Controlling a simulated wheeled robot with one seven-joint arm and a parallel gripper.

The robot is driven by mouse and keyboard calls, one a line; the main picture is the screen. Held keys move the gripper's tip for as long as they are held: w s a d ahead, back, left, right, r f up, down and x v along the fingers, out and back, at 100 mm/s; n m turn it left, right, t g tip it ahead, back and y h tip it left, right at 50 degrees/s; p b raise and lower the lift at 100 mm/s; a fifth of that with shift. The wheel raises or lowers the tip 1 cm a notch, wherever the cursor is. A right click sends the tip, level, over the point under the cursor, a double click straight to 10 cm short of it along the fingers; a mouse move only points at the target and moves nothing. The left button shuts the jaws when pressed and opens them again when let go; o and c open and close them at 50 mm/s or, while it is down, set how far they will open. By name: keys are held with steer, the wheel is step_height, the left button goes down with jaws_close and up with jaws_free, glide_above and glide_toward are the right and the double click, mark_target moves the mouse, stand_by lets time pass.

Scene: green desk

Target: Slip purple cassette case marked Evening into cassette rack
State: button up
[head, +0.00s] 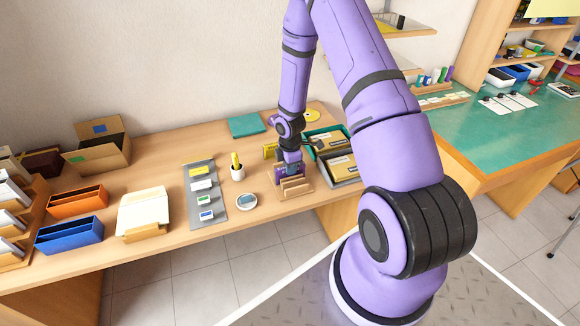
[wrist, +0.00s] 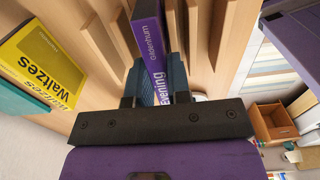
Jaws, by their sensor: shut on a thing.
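The purple cassette case (wrist: 148,35) shows the word Evening on its spine in the wrist view. My gripper (wrist: 155,78) is shut on it, one finger on each side of the spine. In the head view my gripper (head: 291,163) points down at the wooden cassette rack (head: 297,188), with the purple case (head: 281,177) under it. In the wrist view the rack's pale dividers (wrist: 103,45) stand on both sides of the case. The case's lower end is hidden, so I cannot tell how deep it sits between them.
A yellow case marked Waltzes (wrist: 42,62) is beside the rack; it also shows in the head view (head: 270,150). Grey and teal trays (head: 345,170) with cases stand close on the right. A pen cup (head: 237,172) and round dish (head: 246,201) are to the left.

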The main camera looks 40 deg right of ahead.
stand_by(0.8)
steer(key=o, duration=1.2)
steer(key=shift+r, duration=0.1)
steer(key=shift+r, duration=3.45)
